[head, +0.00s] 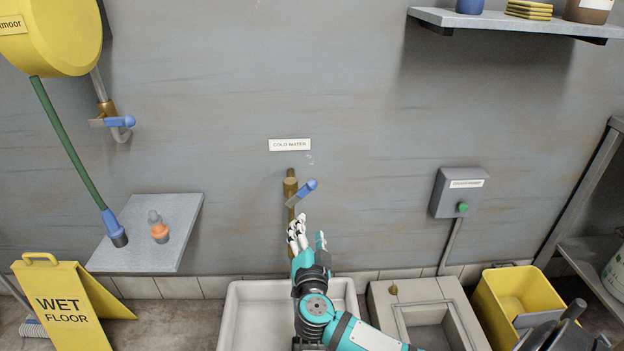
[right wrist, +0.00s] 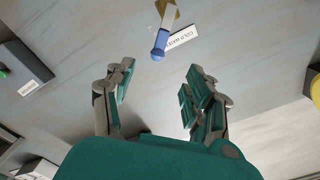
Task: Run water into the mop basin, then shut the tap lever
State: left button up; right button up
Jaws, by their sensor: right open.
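The brass cold water tap (head: 290,186) is on the wall under a COLD WATER label (head: 290,145). Its blue lever (head: 303,192) slants up to the right, and it also shows in the right wrist view (right wrist: 159,45), beyond the fingertips. My right gripper (head: 310,232) is open and empty, just below the lever and apart from it. It hides the lower part of the tap, and I see no running water. The white mop basin (head: 237,308) stands below, partly covered by my right arm. My left gripper is not in view.
Left are a yellow hose reel (head: 60,40), a second blue-handled tap (head: 121,122), a small shelf (head: 150,225) and a wet floor sign (head: 65,305). Right are a grey switch box (head: 459,193), a floor sink (head: 410,290) and a yellow bucket (head: 520,295). The wall around the tap is clear.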

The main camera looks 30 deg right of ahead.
jog(key=b, duration=0.2)
send_near(306, 191)
jog(key=x, duration=0.3)
jog(key=b+x, duration=0.2)
jog(key=x, duration=0.4)
jog(key=shift+w+d+f, duration=0.1)
jog(key=shift+w+d, duration=0.15)
jog(key=shift+w, duration=0.1)
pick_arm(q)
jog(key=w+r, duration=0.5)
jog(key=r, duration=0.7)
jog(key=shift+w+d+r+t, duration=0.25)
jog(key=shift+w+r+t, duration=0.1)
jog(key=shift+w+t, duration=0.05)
pick_arm(e)
jog(key=shift+w+d, duration=0.25)
jog(key=shift+w, duration=0.2)
